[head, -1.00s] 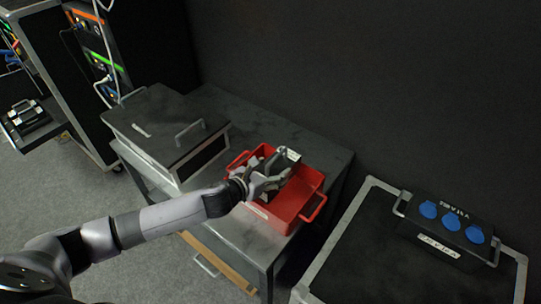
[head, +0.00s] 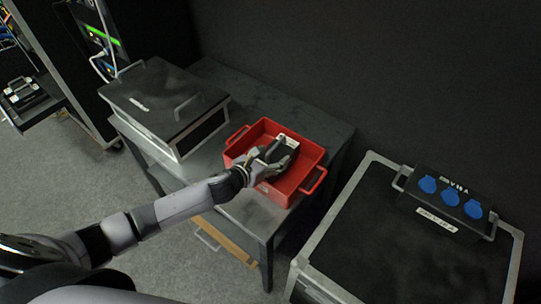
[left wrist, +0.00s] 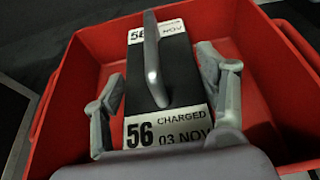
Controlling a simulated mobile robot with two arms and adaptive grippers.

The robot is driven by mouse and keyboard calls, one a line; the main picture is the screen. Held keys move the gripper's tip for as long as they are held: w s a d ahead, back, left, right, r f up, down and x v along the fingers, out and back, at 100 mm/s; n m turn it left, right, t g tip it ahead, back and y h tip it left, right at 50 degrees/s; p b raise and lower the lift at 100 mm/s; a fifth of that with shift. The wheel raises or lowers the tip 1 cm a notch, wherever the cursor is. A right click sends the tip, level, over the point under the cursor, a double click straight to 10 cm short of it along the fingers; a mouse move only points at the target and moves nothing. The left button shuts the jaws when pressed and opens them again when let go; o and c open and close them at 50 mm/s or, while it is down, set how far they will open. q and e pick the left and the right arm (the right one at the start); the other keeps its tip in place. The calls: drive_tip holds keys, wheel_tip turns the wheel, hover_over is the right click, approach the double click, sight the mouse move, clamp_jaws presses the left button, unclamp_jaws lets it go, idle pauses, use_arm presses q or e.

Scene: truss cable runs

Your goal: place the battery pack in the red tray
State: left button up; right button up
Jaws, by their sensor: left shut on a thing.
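The battery pack (head: 285,147) is a dark block with white labels. In the left wrist view the battery pack (left wrist: 172,75) shows a grey handle on top and labels reading "56 CHARGED 03 NOV". My left gripper (head: 275,157) is shut on it, with a finger on each side; the left wrist view also shows this gripper (left wrist: 165,95). The red tray (head: 314,160) stands on the grey table, and its walls surround the pack in the left wrist view (left wrist: 62,125). The pack is within the tray's outline; I cannot tell whether it touches the floor. My right gripper is not in view.
A dark lidded case (head: 165,105) with handles stands on the table (head: 240,90) left of the tray. A flight case (head: 400,255) at the right carries a black box with blue sockets (head: 450,200). An equipment rack (head: 85,60) stands at the back left.

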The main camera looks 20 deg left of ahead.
use_arm(q)
drive_tip(key=o, duration=1.9)
drive_tip(key=shift+s, duration=0.1)
drive_tip(key=shift+o, duration=0.2)
drive_tip(key=shift+s+a+r, duration=0.1)
drive_tip(key=shift+s+r, duration=0.05)
drive_tip(key=b+v, duration=0.1)
drive_tip(key=v, duration=1)
drive_tip(key=shift+s+r, duration=0.15)
drive_tip(key=shift+s, duration=0.15)
